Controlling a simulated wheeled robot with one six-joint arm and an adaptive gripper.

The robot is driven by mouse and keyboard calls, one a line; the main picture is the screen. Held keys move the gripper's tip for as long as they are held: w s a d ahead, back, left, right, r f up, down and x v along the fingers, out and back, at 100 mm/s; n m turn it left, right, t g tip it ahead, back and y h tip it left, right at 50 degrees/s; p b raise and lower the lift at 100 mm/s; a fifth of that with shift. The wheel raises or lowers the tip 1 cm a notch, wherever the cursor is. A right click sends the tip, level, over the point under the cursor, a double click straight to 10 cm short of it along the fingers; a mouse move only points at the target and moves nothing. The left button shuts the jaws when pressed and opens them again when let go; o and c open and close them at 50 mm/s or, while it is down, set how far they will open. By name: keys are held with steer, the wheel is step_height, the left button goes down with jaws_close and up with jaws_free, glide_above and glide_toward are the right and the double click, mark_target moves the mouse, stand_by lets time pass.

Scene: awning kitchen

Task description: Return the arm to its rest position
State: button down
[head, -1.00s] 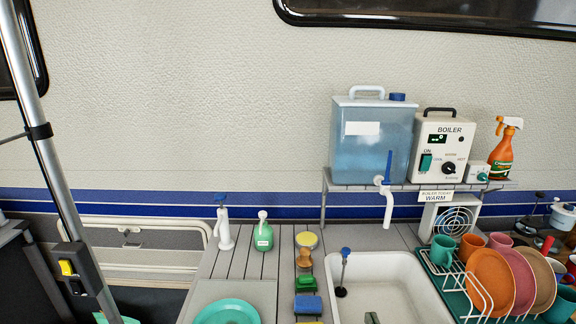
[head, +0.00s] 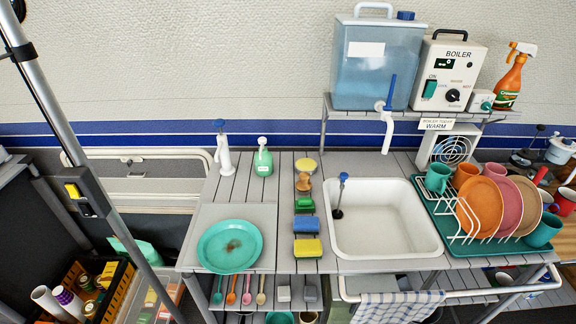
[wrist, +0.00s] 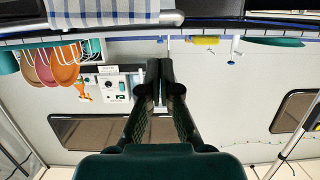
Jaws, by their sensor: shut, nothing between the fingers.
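My gripper (wrist: 160,80) shows in the wrist view only, where the scene appears upside down. Its two dark fingers lie together with nothing between them. They point toward the counter's front side and have open air around them. I cannot make out my gripper in the head view.
A counter holds a white sink (head: 384,240), a teal plate (head: 229,246), sponges and a dish rack (head: 452,226). A water tank (head: 371,62) and boiler (head: 447,72) stand on a raised shelf. A checked towel (head: 398,308) hangs in front. A pole (head: 62,115) stands left.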

steer(key=f+v, duration=0.1)
steer(key=v, duration=1.6)
steer(key=shift+s, duration=0.35)
steer(key=shift+r, duration=0.1)
